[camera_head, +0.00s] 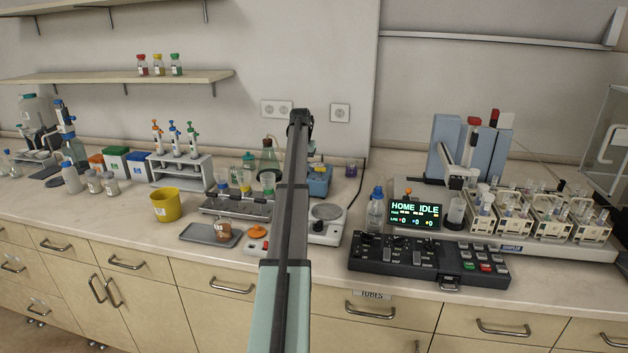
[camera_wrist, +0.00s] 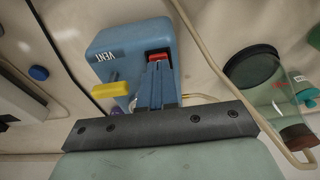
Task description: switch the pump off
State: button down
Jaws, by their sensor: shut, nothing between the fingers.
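The pump is a blue box (camera_wrist: 118,45) marked VENT in the wrist view. A yellow lever (camera_wrist: 110,90) sticks out of its side, and a red switch (camera_wrist: 158,56) sits on its face near the right edge. My gripper (camera_wrist: 157,68) is shut and empty, with its fingertips right at the red switch. I cannot tell whether they touch it, and they hide part of it. The switch's position is not clear. In the head view the blue pump (camera_head: 320,182) stands on the bench, partly behind my arm, which hides most of my gripper.
A green-tinted flask with a dark cap (camera_wrist: 255,68) is right of the pump in the wrist view, with a pale tube (camera_wrist: 200,45) running close by. In the head view a hotplate (camera_head: 326,222) stands in front of the pump, and a black control panel (camera_head: 430,262) lies to the right.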

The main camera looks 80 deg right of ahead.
jog(key=shift+r, duration=0.15)
notch_tip(320, 180, up, 7)
dwell(0.9)
dwell(0.4)
